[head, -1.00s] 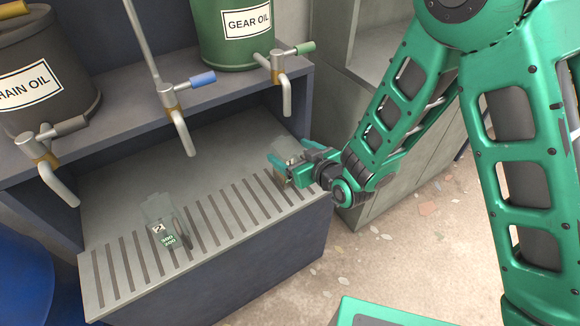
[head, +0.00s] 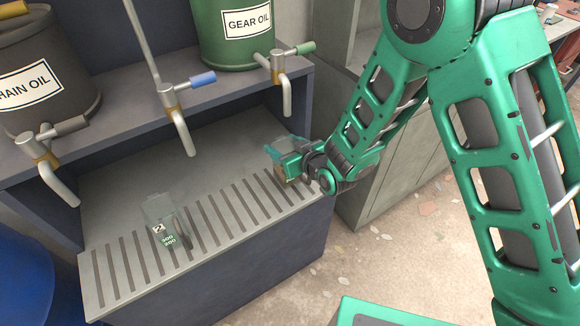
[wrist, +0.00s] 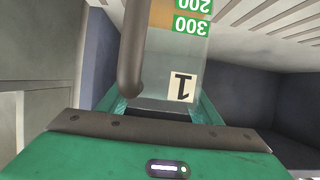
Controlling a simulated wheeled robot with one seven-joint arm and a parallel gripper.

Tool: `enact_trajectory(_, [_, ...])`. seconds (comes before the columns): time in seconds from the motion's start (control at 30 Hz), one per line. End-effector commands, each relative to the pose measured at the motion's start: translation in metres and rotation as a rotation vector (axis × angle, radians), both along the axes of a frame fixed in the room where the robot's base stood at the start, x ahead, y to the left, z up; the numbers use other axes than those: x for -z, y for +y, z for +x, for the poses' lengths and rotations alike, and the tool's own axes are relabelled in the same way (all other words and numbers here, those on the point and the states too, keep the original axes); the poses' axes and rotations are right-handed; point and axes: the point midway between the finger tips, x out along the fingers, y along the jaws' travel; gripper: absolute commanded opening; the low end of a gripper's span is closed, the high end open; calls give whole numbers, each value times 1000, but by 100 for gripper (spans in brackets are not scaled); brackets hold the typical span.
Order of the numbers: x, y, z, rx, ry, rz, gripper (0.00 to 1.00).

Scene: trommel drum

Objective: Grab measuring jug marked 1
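The measuring jug marked 1 (wrist: 160,70) is clear, with a white "1" label and green 300 and 200 marks, all upside down in the wrist view. Its dark handle (wrist: 130,50) is at the left, and amber shows near the top edge. In the head view the jug (head: 290,174) is at the right end of the slatted tray, partly hidden by my gripper. My gripper (head: 283,155) is at this jug, with teal fingers on either side of it in the wrist view (wrist: 163,107). Whether they press on it I cannot tell.
Another clear jug, marked 2 (head: 161,225), stands on the slatted tray (head: 110,275) left of centre. Spouts with blue (head: 202,78), green (head: 305,47) and grey handles hang above. Grey cabinets (head: 360,190) stand at the right.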

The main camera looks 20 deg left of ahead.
Motion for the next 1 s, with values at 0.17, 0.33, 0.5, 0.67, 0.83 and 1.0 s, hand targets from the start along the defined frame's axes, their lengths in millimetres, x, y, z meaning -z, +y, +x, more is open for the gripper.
enact_trajectory(0.17, [0,0,0,1,-1,1,3])
enact_trajectory(0.33, [-3,0,0,1,-1,1,3])
enact_trajectory(0.5, [-15,0,1,1,-2,2,3])
enact_trajectory(0.67, [-38,0,1,1,-2,6,3])
enact_trajectory(0.83, [-59,15,-26,-7,-3,4,3])
enact_trajectory(1.0, [-80,32,-58,-6,-2,3,3])
